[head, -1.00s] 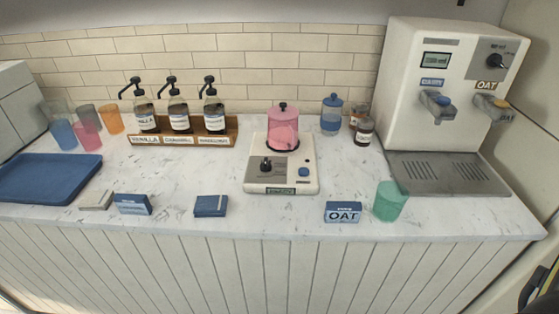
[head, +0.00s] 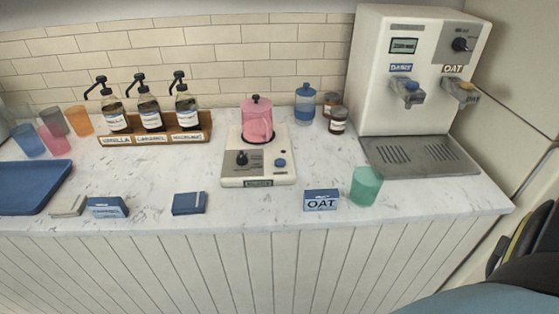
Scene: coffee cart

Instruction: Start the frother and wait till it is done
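The frother (head: 259,172) stands in the middle of the counter, a cream base with a dark knob (head: 242,158) on its left front and a blue button (head: 280,163) on its right front. A pink translucent jug (head: 257,121) with a dark lid knob sits on top of it. A small dark display strip (head: 258,183) is on the front edge, its text too small to read. Neither of my grippers shows in the head view.
An OAT card (head: 321,200) and a green cup (head: 366,186) stand right of the frother. The milk dispenser (head: 415,75) is at the back right. Syrup bottles (head: 151,114) stand behind left. A blue box (head: 189,203), a caramel-coloured-label-free blue card (head: 107,207) and a blue tray (head: 30,190) lie left.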

